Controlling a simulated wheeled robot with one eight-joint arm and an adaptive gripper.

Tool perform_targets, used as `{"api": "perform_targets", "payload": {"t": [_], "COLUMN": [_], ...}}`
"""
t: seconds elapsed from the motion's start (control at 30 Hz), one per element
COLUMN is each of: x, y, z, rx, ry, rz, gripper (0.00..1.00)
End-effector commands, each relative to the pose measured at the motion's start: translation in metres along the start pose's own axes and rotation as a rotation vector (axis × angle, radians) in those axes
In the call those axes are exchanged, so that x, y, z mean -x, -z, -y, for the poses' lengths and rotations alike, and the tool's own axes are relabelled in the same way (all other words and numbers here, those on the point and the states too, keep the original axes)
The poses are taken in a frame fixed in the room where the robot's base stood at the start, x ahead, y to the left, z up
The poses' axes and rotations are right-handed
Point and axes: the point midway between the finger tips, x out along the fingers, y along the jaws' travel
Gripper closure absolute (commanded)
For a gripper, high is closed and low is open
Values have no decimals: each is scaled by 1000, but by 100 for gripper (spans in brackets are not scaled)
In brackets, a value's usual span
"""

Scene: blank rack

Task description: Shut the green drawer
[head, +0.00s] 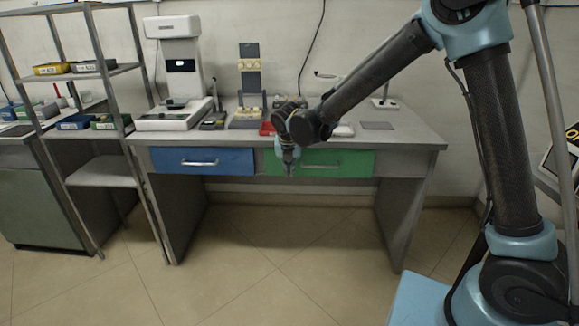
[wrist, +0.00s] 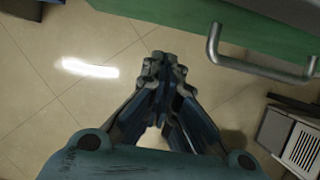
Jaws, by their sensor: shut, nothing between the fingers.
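The green drawer (head: 350,163) is under the right part of the grey desk, and its front looks close to level with the desk front; I cannot tell exactly how far out it stands. Its metal handle (head: 320,166) also shows in the wrist view (wrist: 260,66), to the right of my fingers. My gripper (head: 289,170) points down in front of the left part of the green drawer. In the wrist view its fingertips (wrist: 162,65) are together and empty, apart from the handle, with floor below. My forearm and wrist hide part of the drawer's left end.
A blue drawer (head: 200,161) is left of the green one. The desk top (head: 415,133) bears a white instrument (head: 178,75) and several small items. A metal shelf rack (head: 100,175) stands at the left. The tiled floor (head: 270,260) before the desk is clear.

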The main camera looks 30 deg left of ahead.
Motion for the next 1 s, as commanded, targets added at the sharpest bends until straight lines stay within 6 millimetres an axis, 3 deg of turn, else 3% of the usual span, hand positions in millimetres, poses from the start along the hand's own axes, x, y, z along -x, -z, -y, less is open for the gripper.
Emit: {"api": "perform_targets", "payload": {"t": [0.3, 0.5, 0.87, 1.0], "x": [57, 83, 97, 100], "y": [-2, -3, -3, -8], "z": [4, 5, 5, 22], "rx": [-4, -6, -6, -61], "ry": [2, 3, 3, 10], "rz": [-2, -2, -2, -6], "gripper": [100, 100, 100, 100]}}
